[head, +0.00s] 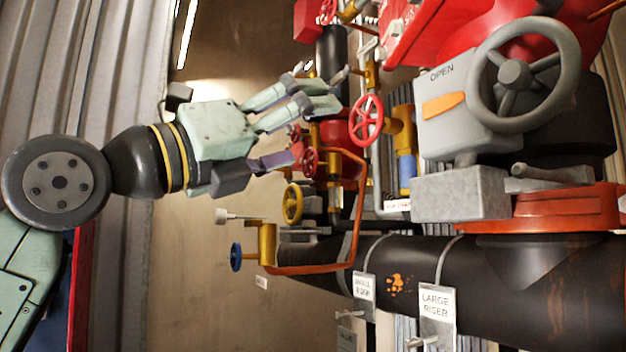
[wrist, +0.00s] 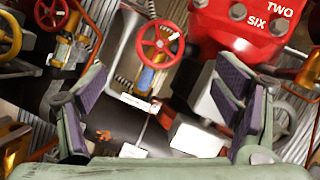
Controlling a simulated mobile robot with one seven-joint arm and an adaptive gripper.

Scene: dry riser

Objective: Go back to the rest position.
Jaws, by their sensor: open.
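My gripper (head: 318,118) is in the middle of the head view, pointing right, at the end of my pale green arm that comes in from the left. Its fingers are spread apart with nothing between them. In the wrist view my gripper (wrist: 160,110) shows as two fingers with purple pads at left and right, wide apart. A red handwheel (wrist: 160,40) shows beyond the gap between them. In the head view a red handwheel (head: 366,120) stands just right of the fingertips; I cannot tell whether they touch it.
A large grey handwheel (head: 514,74) and a grey box marked OPEN (head: 466,120) stand at the right. A black pipe (head: 490,285) with tags runs below. A yellow handwheel (head: 292,204), a blue handwheel (head: 236,257) and an orange pipe (head: 358,215) are below the gripper.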

